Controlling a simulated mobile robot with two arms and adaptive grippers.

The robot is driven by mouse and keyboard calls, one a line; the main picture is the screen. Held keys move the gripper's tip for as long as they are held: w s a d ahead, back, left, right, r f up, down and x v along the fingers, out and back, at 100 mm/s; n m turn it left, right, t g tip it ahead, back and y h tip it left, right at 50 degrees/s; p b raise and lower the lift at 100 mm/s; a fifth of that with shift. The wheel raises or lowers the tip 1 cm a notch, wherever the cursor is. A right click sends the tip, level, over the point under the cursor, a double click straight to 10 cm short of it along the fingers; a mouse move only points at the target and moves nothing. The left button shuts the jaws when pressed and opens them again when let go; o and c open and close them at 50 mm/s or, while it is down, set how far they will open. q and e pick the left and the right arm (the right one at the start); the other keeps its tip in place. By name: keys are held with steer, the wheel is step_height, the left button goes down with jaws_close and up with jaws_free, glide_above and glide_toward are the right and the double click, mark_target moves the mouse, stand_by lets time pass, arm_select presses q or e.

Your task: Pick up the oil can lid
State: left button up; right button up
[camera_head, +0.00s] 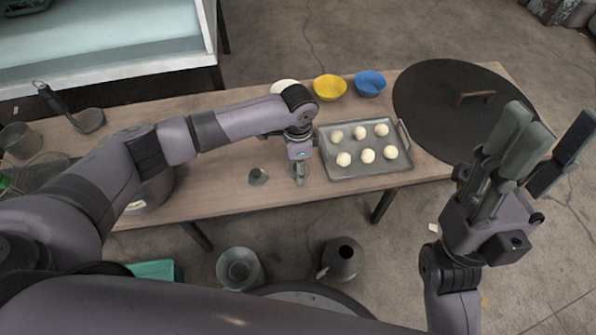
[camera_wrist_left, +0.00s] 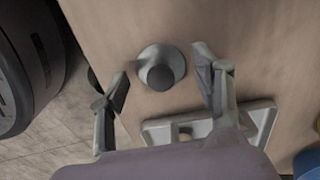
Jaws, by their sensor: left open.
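A small grey round piece with a raised knob, which looks like the oil can lid (camera_wrist_left: 162,68), lies on the wooden table. In the left wrist view it sits between and beyond the two fingers of my left gripper (camera_wrist_left: 160,82). The fingers are spread and I see no hold on it. In the head view my left gripper (camera_head: 300,172) points down over the table left of the tray and mostly hides this piece. My right gripper (camera_head: 550,125) is raised at the right, fingers apart and empty.
A metal tray (camera_head: 327,170) of dough balls lies just right of my left gripper. Yellow (camera_head: 330,87) and blue (camera_head: 370,83) bowls stand behind. A grey can (camera_head: 342,258) stands on the floor in front.

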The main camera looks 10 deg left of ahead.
arm_select(q)
steer(key=shift+f, duration=0.25)
steer(key=shift+c, duration=0.3)
jaws_close()
stand_by(0.4)
